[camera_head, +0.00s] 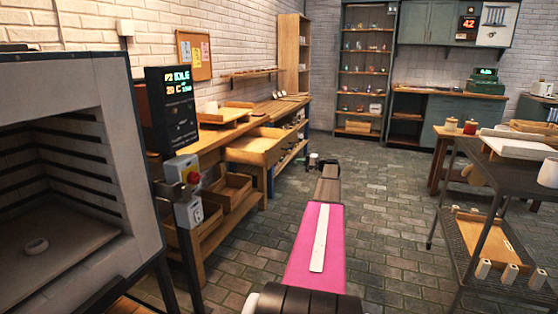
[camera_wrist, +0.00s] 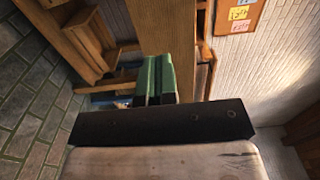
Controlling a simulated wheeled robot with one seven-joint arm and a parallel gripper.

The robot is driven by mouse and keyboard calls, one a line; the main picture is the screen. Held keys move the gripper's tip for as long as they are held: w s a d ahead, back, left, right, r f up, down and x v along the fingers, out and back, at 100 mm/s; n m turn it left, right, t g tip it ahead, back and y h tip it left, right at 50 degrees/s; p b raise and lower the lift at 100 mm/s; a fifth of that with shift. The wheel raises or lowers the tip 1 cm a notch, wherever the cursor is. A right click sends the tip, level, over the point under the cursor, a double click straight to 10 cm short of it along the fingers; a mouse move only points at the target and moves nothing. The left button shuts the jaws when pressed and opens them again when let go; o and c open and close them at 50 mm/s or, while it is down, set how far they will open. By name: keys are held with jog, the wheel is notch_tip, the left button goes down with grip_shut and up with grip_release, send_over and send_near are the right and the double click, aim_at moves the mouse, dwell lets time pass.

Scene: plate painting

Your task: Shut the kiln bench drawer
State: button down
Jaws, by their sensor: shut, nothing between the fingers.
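The kiln bench drawer (camera_head: 277,152) is a light wooden box standing pulled out from the bench on the left side of the head view. My gripper (camera_head: 314,158) is at the far end of my pink arm, to the right of the drawer front and apart from it in the picture. In the wrist view its green fingers (camera_wrist: 155,78) are together with nothing between them. A broad wooden panel (camera_wrist: 168,28), likely the drawer front, lies just beyond the fingertips. I cannot tell whether they touch it.
The grey kiln (camera_head: 120,130) stands open at the near left, with its control box (camera_head: 171,110) beside it. Wooden trays (camera_head: 232,190) sit below the bench (camera_head: 205,138). A dark metal cart (camera_head: 480,165) stands at the right. The brick floor between is clear.

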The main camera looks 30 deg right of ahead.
aim_at(272, 157)
jog(key=x, duration=1.4)
jog(key=shift+d, duration=0.1)
jog(key=x, duration=3)
jog(key=shift+w+d, duration=0.1)
jog(key=shift+d, duration=0.05)
